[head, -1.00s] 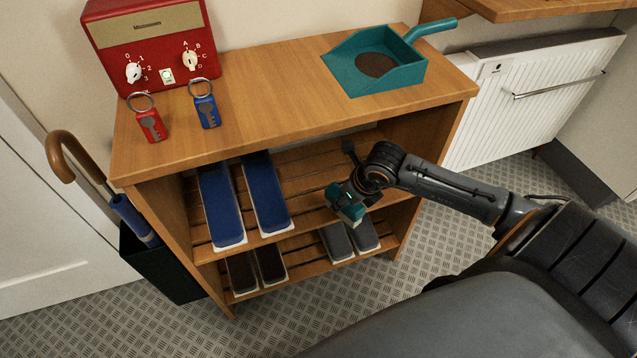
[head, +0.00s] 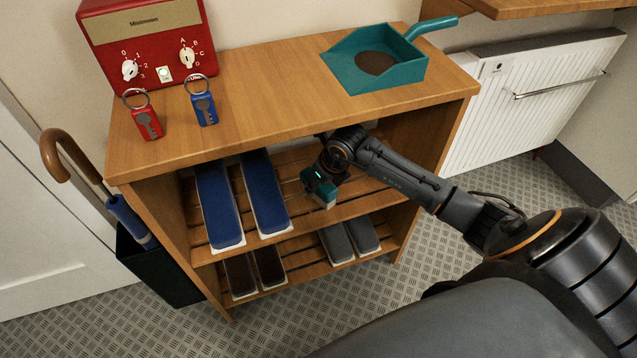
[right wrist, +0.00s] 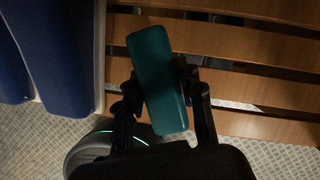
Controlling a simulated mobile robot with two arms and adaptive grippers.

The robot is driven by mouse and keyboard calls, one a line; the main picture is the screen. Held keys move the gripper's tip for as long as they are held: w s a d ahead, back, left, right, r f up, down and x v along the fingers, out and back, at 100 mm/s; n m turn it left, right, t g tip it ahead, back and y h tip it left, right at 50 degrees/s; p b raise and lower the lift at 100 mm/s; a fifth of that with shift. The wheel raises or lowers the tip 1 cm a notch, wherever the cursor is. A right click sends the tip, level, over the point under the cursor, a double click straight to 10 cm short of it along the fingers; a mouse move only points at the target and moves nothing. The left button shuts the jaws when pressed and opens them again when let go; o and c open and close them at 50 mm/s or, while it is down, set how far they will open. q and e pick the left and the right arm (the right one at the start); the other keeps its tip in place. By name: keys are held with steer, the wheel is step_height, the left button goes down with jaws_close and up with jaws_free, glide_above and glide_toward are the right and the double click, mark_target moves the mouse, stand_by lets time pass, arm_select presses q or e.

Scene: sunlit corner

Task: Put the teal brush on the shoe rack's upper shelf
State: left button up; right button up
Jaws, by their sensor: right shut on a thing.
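The teal brush (head: 321,190) is held in my right gripper (head: 324,177), inside the opening of the shoe rack's upper level, right of the blue shoes. In the right wrist view, the brush (right wrist: 157,78) lies lengthwise between the two fingers of my right gripper (right wrist: 162,80), which are shut on its sides. The upper shelf (head: 362,208) is made of wooden slats, and they show behind the brush in the wrist view (right wrist: 235,82). I cannot tell whether the brush touches the slats. My left gripper is not in view.
Two blue shoes (head: 220,210) fill the upper shelf's left part; free slats lie to their right. Brown and grey shoes (head: 335,245) stand on the lower shelf. The rack's top (head: 265,100) overhangs my right arm and carries a teal dustpan (head: 345,72), two key fobs and a red box.

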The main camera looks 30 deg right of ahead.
steer(key=shift+f, duration=0.15)
steer(key=o, duration=1.1)
